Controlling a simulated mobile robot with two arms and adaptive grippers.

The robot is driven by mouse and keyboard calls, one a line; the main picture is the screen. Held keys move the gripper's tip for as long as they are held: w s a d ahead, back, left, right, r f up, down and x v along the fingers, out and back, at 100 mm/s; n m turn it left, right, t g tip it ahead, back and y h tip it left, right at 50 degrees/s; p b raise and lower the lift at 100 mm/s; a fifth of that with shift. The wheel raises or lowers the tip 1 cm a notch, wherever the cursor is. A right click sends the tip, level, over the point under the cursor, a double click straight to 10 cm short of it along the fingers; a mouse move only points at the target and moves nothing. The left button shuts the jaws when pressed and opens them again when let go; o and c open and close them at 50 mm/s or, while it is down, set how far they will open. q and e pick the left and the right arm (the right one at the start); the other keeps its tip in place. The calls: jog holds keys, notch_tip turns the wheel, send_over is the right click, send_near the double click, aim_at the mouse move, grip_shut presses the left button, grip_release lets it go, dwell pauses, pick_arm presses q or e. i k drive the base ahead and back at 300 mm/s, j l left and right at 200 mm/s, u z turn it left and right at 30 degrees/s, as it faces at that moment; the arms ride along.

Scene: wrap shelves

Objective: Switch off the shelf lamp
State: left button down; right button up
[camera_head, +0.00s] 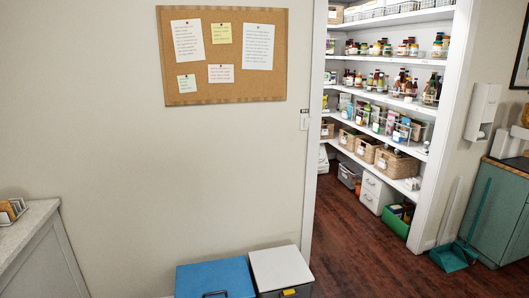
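A small white wall switch (304,122) with a dark strip above it is on the wall edge just left of the pantry doorway. White pantry shelves (383,62) with jars, bottles and baskets show through the doorway. I cannot make out a shelf lamp; the shelves look lit. Neither of my grippers is in view.
A cork board (180,88) with notes hangs left of the switch. A blue-topped bin (215,275) and a white-topped bin (281,268) stand below. A teal dustpan (449,258) and green cabinet (498,212) are at right. The wooden floor (345,250) before the doorway is clear.

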aim_at(306, 120)
jog(key=i+j+z, duration=0.6)
jog(key=i+j, duration=0.2)
